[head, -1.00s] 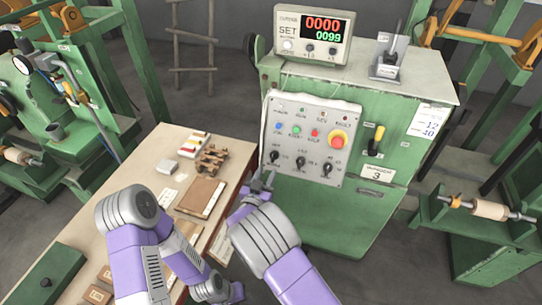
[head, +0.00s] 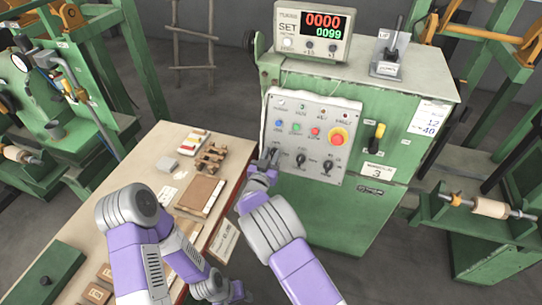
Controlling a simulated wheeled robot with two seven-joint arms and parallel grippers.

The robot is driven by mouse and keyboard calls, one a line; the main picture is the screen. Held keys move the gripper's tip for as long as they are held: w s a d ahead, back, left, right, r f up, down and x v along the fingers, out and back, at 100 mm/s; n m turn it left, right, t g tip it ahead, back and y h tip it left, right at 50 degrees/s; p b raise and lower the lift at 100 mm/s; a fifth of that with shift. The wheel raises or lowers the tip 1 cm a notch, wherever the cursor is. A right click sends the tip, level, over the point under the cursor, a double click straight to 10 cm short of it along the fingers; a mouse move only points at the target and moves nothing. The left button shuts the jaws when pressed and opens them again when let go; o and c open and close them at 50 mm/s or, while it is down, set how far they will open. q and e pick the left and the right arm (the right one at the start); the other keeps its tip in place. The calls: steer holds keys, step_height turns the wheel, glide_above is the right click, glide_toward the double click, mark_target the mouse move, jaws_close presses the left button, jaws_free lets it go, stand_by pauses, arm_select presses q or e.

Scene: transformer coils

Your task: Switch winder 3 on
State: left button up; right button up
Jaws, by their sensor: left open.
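Winder 3 is a green cabinet (head: 330,215) with a "3" plate (head: 376,172) on its front. Its grey control panel (head: 308,183) carries small lamps, coloured push buttons, a red-and-yellow emergency stop (head: 338,137) and a row of black rotary knobs (head: 327,166). A yellow-and-black lever switch (head: 376,138) is right of the panel, its handle tilted. My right gripper (head: 269,157) is at the panel's lower left, over the leftmost knob, which it mostly hides; contact and finger opening are unclear. My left gripper (head: 242,292) is low beside the table, open and partly hidden.
A counter (head: 313,32) on the cabinet reads 0000 and 0099, beside a small lever device (head: 390,60). The wooden table (head: 165,150) at left holds blocks, a brown box and cards. Other green winders stand at left and right.

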jaws_close()
